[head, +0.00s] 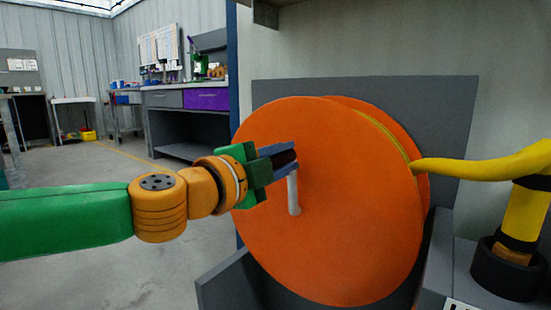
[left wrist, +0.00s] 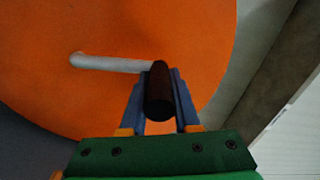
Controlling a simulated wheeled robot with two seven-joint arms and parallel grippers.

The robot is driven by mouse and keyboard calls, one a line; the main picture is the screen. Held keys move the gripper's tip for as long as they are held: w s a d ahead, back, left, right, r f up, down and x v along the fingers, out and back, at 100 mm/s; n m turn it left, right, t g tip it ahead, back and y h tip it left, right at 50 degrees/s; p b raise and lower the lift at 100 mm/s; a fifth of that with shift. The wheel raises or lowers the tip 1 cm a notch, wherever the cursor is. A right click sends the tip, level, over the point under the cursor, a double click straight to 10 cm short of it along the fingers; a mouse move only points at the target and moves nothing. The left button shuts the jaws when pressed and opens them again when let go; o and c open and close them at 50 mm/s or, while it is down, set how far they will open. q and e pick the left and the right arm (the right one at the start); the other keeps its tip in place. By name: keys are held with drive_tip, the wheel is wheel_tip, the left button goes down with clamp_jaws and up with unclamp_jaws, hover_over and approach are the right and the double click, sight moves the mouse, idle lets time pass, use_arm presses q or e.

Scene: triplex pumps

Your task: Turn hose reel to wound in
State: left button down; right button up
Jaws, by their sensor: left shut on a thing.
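The hose reel (head: 340,240) is a large orange disc standing upright on a grey mount. A light grey crank arm (head: 293,195) stands up from near the disc's middle, with a dark brown handle grip at its top. My left gripper (head: 284,159) reaches in from the left and is shut on the dark grip. In the left wrist view, the grip (left wrist: 160,92) sits between the two blue fingers, and the crank arm (left wrist: 112,63) runs left from it in front of the orange disc. My right gripper is not in view.
A yellow hose (head: 470,170) leaves the reel's right side toward a yellow and black fitting (head: 520,225). A grey back plate (head: 440,110) stands behind the reel. A workbench with a purple drawer (head: 207,99) is at the back. Open floor (head: 90,170) lies to the left.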

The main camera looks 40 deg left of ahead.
use_arm(q)
drive_tip(key=shift+d+f+m, duration=0.25)
drive_tip(key=shift+d+m, duration=0.05)
drive_tip(key=shift+d, duration=0.05)
drive_tip(key=c, duration=1.1)
unclamp_jaws()
drive_tip(key=o, duration=0.4)
drive_tip(key=shift+a, duration=0.15)
drive_tip(key=shift+o, duration=0.2)
drive_tip(key=shift+r, duration=0.1)
